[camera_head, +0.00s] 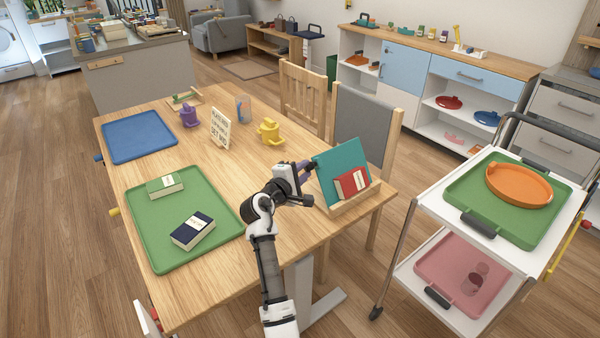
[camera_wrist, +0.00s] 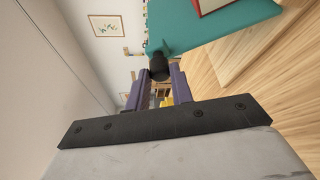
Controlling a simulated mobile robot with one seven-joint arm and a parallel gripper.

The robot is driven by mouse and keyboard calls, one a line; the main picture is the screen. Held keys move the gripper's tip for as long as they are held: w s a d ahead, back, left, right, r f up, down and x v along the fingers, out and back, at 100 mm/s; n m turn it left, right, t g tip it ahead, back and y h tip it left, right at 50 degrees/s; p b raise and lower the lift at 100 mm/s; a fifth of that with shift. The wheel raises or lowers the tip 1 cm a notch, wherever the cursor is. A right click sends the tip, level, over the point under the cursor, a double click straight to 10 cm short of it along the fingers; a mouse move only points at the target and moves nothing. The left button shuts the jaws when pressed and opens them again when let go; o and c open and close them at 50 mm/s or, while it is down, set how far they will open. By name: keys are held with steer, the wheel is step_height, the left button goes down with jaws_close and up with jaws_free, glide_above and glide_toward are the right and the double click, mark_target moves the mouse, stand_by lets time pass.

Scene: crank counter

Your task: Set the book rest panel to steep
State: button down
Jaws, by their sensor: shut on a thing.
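The book rest has a teal panel (camera_head: 342,153) tilted back on a wooden base (camera_head: 355,203) at the table's right end. A red book (camera_head: 352,184) leans against its front. In the wrist view the teal panel (camera_wrist: 210,24) fills the upper right, with a dark round knob (camera_wrist: 158,66) at its edge. My gripper (camera_head: 308,171) is at the panel's left edge. In the wrist view its purple fingers (camera_wrist: 160,78) are closed around the knob. The panel's back and any support behind it are hidden.
A green tray (camera_head: 160,258) with two books, a blue tray (camera_head: 138,136), a yellow cup (camera_head: 269,132), a purple cup (camera_head: 189,116) and a sign (camera_head: 220,128) are on the table (camera_head: 270,240). Chairs stand behind; a trolley (camera_head: 410,275) stands right.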

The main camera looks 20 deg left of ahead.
steer(key=shift+s+d, duration=0.2)
steer(key=shift+d, duration=0.05)
steer(key=shift+r, duration=0.1)
stand_by(0.3)
steer(key=c, duration=1.2)
jaws_free()
steer(key=b+v, duration=0.3)
steer(key=v, duration=1.1)
steer(key=shift+w, duration=0.1)
